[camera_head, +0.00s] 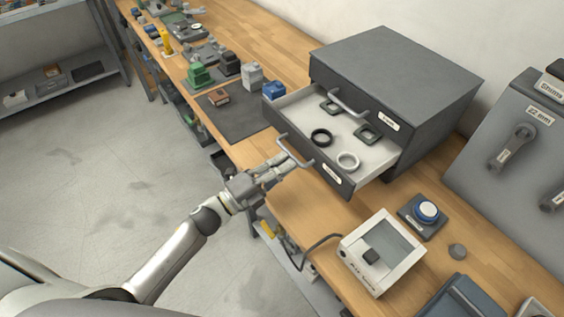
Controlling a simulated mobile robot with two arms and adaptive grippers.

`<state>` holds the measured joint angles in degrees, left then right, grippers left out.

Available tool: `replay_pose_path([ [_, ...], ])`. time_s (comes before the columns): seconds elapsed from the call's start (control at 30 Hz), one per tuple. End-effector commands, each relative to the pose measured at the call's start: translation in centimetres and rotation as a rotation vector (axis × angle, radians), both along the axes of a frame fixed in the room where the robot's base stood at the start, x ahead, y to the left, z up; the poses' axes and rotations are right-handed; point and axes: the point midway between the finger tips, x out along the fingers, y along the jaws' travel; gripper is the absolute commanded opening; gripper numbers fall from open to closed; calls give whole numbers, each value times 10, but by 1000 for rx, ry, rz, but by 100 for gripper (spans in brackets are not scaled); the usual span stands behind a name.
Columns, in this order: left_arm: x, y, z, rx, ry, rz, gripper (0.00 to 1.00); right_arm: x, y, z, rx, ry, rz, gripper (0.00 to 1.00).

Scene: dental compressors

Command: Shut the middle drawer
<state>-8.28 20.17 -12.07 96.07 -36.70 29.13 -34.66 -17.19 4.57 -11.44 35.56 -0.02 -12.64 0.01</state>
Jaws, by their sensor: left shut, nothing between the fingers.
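The grey drawer cabinet (432,80) stands on the wooden bench against the wall. One of its drawers (346,139) is pulled out toward the bench's front edge, below a closed drawer with a handle (347,103). My right gripper is not in view.
A white-framed device (381,252) with a cable stands on the bench in front of the cabinet. Left of the drawer are a dark mat (232,121) and several small parts. Open floor (110,170) lies left of the bench.

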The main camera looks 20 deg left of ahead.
Motion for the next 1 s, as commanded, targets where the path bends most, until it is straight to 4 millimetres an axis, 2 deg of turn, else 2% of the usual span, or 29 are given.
replay_pose_path([
  [0.23, 2, -1, 0, -1, -1, 0, 0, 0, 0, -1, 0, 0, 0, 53],
  [0.37, 10, -8, 0, -1, -3, -1, 0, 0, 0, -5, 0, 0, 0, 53],
  [1.0, 112, -88, -1, -1, -4, -1, 0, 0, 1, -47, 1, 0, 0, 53],
])
